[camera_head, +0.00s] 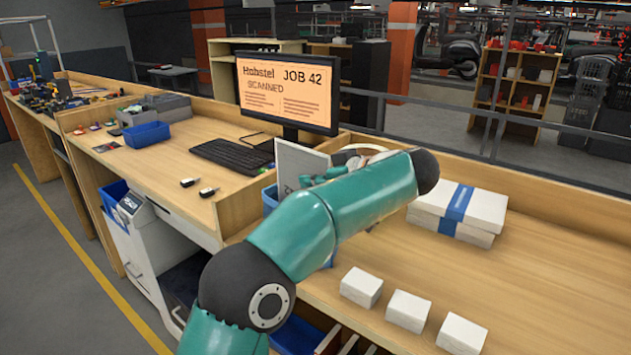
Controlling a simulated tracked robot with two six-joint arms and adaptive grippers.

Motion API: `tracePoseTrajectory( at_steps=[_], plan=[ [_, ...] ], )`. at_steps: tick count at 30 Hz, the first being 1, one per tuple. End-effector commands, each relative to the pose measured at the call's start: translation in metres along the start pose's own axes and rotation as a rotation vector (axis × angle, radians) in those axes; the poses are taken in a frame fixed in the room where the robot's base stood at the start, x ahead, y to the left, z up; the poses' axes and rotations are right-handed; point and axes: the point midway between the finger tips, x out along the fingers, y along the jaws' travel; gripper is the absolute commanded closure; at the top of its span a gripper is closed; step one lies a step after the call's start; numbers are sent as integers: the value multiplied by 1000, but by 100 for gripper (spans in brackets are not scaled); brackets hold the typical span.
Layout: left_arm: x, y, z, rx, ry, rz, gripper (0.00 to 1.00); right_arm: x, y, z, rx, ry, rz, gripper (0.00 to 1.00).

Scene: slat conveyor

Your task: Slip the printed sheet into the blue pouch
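A white printed sheet (298,160) stands upright and slightly tilted in front of the monitor. Its lower part is hidden by my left arm. A blue edge (269,198) shows just below and left of the sheet, and more blue shows beneath the arm; this may be the blue pouch, mostly hidden. I cannot tell whether the sheet's lower edge is inside it. My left gripper (322,176) is partly seen at the sheet's lower right, behind my teal forearm. Its fingertips are too hidden to show whether they grip the sheet. My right gripper is out of view.
A monitor (287,92) and keyboard (232,155) stand behind the sheet. A banded white stack (459,207) lies to the right, with small white boxes (408,311) nearer the front. A blue bin (147,134) sits at left. Wood between the stack and boxes is clear.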

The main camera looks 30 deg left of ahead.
Motion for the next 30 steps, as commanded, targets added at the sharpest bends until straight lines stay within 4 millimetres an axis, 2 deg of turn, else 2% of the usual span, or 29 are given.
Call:
tracePoseTrajectory(
  at_steps=[9, 15, 16, 30],
  plan=[
    [0, 0, 1, 0, 0, 0, 100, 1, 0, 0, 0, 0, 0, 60],
    [0, 0, 1, 0, 0, 1, 66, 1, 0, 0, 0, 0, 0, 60],
    [0, 0, 1, 0, 0, 1, 65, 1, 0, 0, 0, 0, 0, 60],
    [0, 1, 1, 1, 0, 1, 65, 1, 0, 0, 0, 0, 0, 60]
  ],
)
